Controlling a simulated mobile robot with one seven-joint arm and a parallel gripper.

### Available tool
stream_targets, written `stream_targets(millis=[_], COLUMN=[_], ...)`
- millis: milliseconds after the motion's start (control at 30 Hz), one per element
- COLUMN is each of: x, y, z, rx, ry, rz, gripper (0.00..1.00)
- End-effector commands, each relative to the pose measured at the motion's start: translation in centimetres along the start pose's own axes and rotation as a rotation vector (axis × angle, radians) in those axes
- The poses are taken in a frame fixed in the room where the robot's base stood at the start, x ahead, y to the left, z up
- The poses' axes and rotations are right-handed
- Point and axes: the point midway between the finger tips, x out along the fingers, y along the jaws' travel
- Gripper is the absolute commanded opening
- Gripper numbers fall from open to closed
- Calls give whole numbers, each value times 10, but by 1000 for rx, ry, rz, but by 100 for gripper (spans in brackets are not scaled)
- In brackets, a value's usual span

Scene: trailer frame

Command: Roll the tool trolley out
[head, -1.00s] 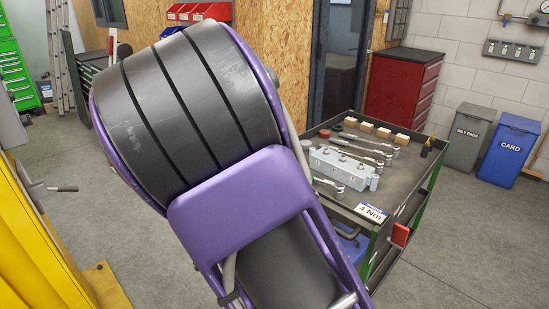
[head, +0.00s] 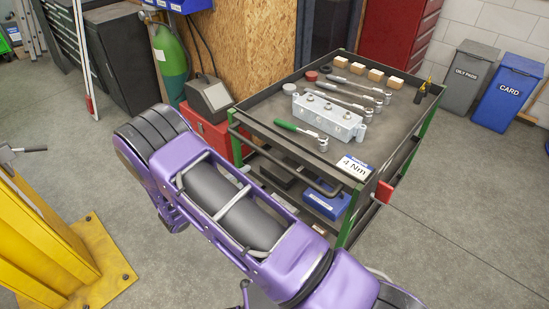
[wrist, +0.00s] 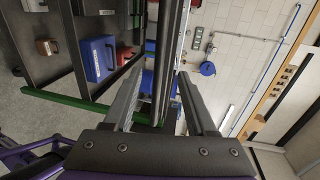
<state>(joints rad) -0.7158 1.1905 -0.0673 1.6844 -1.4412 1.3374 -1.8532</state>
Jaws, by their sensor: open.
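The tool trolley (head: 408,150) has a dark top tray, green corner posts and lower shelves, and stands right of centre in the head view. A dark bar handle (head: 290,163) runs along its near left side. A "4 Nm" label (head: 355,167) and a red piece (head: 384,192) are at its near corner. Its shelves and a green post (wrist: 65,108) show sideways in the wrist view. My gripper (wrist: 160,72) is open in the wrist view. A dark bar appears between its fingers; contact cannot be told. The gripper is hidden in the head view.
Wrenches and a grey metal block (head: 328,116) lie on the tray. A red box (head: 208,130) and green cylinder (head: 170,62) stand behind left. A yellow post base (head: 90,265) is at left. Bins (head: 508,90) stand at right. Floor right of the trolley is clear.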

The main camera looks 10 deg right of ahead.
Motion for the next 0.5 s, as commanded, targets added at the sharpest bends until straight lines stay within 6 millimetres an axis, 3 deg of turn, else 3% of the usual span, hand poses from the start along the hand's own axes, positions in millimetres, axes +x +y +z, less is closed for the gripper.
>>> stream_targets(millis=[500], x=[113], y=[-1], z=[-1], rx=[5], ry=[4], rz=[-1], gripper=[57])
